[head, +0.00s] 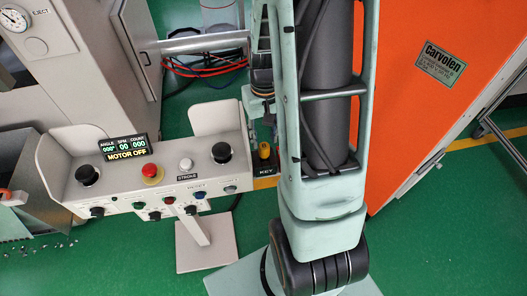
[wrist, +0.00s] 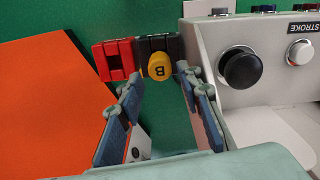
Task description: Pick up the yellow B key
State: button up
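The yellow B key (wrist: 159,66) shows in the wrist view as a round yellow head marked B, at a black holder (wrist: 146,44). In the head view the yellow key (head: 264,151) stands on a dark base labelled KEY (head: 265,170), beside the press control console. My gripper (wrist: 160,84) is open and empty, with its two blue-padded fingers spread to either side of the key's head in the picture. The fingers do not appear to touch it; the exact gap in depth cannot be told. In the head view my arm hides much of the gripper.
A red block (wrist: 116,60) sits left of the key. The console (head: 150,172), with black knobs and a red button, stands close on the key's other side. An orange cabinet (head: 415,120) is at the right in the head view. Green floor (head: 420,240) is open in front.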

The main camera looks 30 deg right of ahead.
aim_at(264, 145)
notch_tip(264, 145, down, 6)
jog(key=shift+r, duration=0.15)
dwell(0.3)
grip_shut()
